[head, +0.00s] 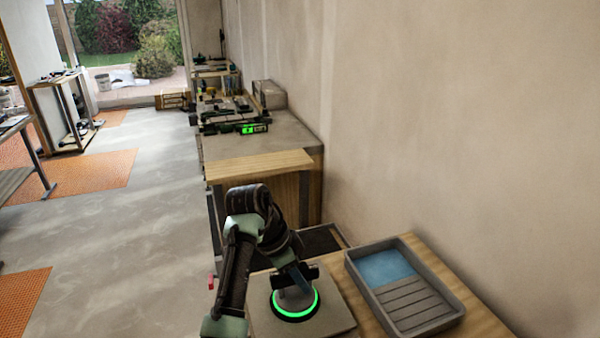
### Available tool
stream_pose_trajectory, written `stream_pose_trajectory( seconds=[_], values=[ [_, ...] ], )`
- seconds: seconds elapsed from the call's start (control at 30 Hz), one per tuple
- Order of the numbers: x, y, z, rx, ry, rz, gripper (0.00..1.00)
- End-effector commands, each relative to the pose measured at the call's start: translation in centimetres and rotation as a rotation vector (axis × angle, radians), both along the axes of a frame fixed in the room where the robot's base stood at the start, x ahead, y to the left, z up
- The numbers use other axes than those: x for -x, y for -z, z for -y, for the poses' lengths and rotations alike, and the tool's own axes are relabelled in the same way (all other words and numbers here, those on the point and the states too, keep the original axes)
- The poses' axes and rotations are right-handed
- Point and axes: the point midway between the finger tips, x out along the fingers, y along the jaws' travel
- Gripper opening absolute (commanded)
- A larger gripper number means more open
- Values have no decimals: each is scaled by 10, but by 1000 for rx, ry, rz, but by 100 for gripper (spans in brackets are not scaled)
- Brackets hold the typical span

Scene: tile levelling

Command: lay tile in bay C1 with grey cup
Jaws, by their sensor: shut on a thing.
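My gripper (296,279) is at the lower middle of the head view, pointing down. It is shut on the grey cup (292,296), a suction cup with a glowing green ring around its base. The cup stands on the upper face of a square grey tile (334,327). The tile is level or nearly so, over or on a wooden top; I cannot tell whether it touches the wood. The fingertips are small and partly hidden by my wrist. I cannot make out bay C1 in this view.
A grey tray (456,309) with a blue pad and ribs lies right of the tile, on the wooden top (487,325). A wooden board (258,164) and a long bench (283,135) with tools stand beyond. A wall bounds the right; open floor (130,235) lies left.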

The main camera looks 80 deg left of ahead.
Motion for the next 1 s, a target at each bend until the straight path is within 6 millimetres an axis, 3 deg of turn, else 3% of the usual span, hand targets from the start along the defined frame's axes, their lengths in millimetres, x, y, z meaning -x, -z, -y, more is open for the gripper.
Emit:
stream_pose_trajectory(
  seconds=[1.0],
  values=[
    [0,8,-2,-7,1,2,0]
  ],
)
